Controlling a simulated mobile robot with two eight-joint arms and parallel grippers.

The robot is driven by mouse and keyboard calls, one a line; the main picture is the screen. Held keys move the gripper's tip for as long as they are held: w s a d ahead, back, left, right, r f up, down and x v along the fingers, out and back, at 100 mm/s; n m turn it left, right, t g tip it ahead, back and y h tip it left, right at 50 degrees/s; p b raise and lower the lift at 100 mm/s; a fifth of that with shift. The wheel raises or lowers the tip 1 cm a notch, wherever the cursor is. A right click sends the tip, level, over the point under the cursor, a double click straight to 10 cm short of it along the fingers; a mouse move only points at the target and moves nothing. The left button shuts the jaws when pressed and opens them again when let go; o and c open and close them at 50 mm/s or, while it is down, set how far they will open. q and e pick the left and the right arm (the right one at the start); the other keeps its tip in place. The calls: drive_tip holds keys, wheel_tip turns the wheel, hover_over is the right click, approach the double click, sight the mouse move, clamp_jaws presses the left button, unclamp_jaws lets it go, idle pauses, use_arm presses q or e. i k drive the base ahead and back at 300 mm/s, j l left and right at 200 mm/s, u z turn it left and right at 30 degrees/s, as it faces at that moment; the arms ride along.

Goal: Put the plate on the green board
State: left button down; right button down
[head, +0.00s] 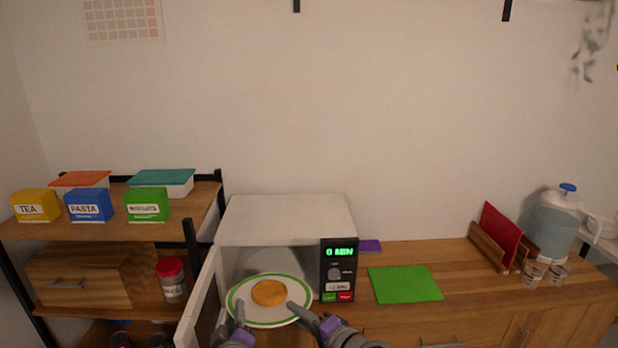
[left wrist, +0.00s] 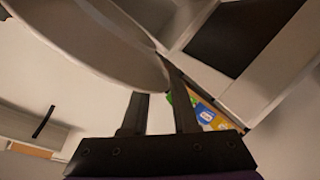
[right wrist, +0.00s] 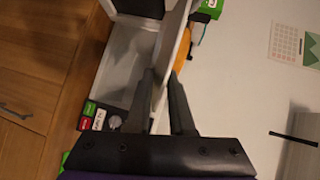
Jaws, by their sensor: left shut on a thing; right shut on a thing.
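The plate (head: 262,313) is white with a green ring and carries a round orange-brown food item (head: 269,292). It is held roughly level at the open front of the microwave (head: 285,220). My left gripper (head: 238,318) is shut on the plate's near left rim; the plate's pale underside (left wrist: 100,40) fills the upper left of the left wrist view. My right gripper (head: 303,313) is shut on its near right rim, and the plate shows edge-on (right wrist: 172,45) in the right wrist view. The green board (head: 404,284) lies flat and bare on the counter, right of the microwave.
The microwave door (head: 200,300) stands open on the left. A purple item (head: 369,246) lies behind the board. A wooden holder with a red item (head: 500,235), two glasses (head: 545,273) and a water jug (head: 556,222) stand further right. Counter between board and holder is clear.

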sight(416, 295)
drive_tip(key=k+l+z, duration=0.15)
drive_tip(key=l, duration=0.25)
drive_tip(key=l+z, duration=0.15)
drive_tip(key=l, duration=0.25)
drive_tip(key=k+l+z, duration=0.15)
drive_tip(key=l, duration=0.25)
